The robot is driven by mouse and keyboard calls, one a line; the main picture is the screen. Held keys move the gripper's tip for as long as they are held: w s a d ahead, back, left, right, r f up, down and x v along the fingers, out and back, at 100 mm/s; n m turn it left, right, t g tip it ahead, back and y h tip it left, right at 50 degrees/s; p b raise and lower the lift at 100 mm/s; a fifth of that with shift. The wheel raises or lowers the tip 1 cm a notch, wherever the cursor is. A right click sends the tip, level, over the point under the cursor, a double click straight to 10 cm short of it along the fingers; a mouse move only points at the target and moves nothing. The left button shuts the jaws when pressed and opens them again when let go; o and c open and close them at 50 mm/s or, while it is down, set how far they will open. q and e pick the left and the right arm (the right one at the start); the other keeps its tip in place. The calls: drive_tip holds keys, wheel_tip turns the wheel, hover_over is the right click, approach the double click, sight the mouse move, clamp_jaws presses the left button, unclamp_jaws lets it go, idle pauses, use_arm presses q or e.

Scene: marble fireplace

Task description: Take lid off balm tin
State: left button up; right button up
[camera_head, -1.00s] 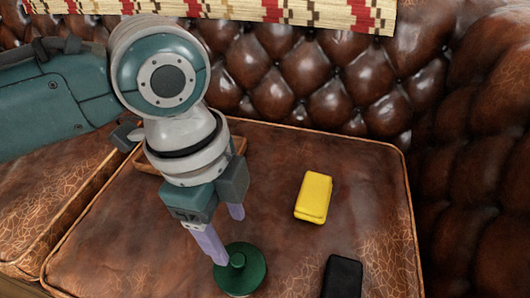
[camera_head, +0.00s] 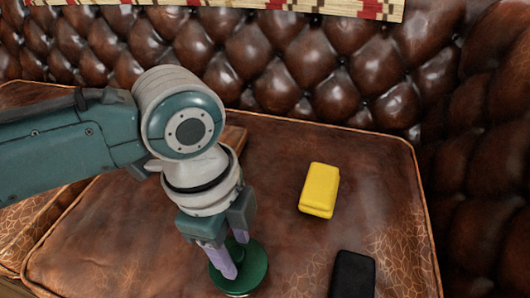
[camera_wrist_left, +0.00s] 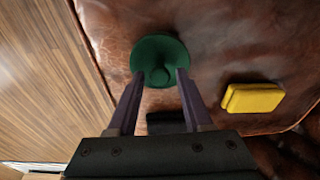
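The balm tin is a round, dark green thing (camera_head: 256,270) on the brown leather seat, at the bottom centre of the head view. Its lid (camera_wrist_left: 160,48) faces up and has a small round knob, seen between the fingers in the left wrist view. My left gripper (camera_head: 236,257) points down over the lid, its two purple fingers apart on either side of the knob. It is open and holds nothing. I cannot tell whether the fingertips touch the lid. The fingers partly hide the lid in the head view. My right gripper is not in view.
A yellow block (camera_head: 319,190) lies right of the tin. A black object (camera_head: 352,275) lies at the lower right. A wooden piece (camera_head: 234,135) is partly hidden behind my left arm. The tufted backrest (camera_head: 300,60) rises behind. The seat between is clear.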

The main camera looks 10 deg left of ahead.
use_arm(q)
clamp_jaws()
drive_tip(key=shift+r, duration=0.1)
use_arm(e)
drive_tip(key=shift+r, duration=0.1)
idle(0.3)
